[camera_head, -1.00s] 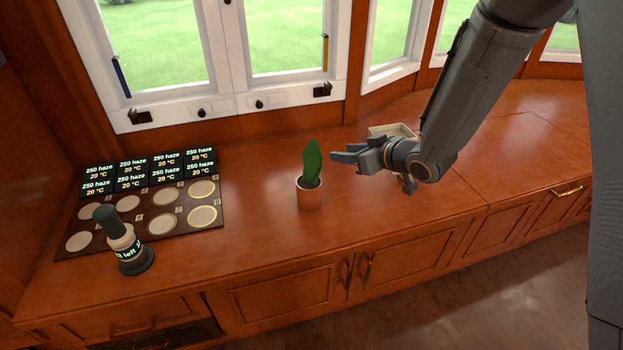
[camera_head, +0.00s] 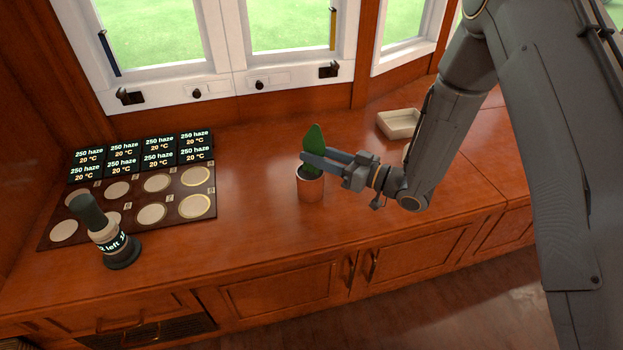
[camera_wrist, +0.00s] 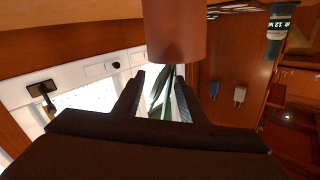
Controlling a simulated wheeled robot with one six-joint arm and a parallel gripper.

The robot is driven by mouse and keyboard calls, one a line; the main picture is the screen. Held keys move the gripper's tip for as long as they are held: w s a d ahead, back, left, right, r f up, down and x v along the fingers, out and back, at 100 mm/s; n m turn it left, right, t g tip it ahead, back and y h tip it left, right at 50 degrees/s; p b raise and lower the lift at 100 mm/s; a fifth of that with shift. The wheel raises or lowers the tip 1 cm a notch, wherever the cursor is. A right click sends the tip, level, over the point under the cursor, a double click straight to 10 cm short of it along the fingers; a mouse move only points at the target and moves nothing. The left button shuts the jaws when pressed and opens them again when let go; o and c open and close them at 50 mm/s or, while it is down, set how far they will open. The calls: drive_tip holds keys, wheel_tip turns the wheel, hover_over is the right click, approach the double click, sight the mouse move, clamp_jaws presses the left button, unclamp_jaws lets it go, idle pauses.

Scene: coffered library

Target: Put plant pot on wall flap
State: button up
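The plant pot (camera_head: 310,188) is a terracotta pot with a green leaf (camera_head: 315,134), upright on the wooden counter. In the wrist view the pot (camera_wrist: 174,30) shows upside down at the top, its leaf (camera_wrist: 161,98) reaching down between the fingers. My gripper (camera_head: 304,160) is at the plant, just above the pot rim, with its fingers around the leaf. In the wrist view the fingers (camera_wrist: 160,76) are apart, with gaps beside the leaf. Whether a finger touches the leaf I cannot tell. I cannot make out a wall flap in either view.
A dark board (camera_head: 122,210) with round pale discs and small displays lies at the left. A dark-topped stamp-like object (camera_head: 108,236) stands at its front. A beige tray (camera_head: 398,124) sits behind my arm. Windows (camera_head: 290,25) line the back. The counter around the pot is clear.

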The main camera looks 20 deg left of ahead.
drive_tip(key=shift+s+x, duration=0.2)
drive_tip(key=shift+x, duration=2.1)
clamp_jaws()
drive_tip(key=shift+r, duration=0.1)
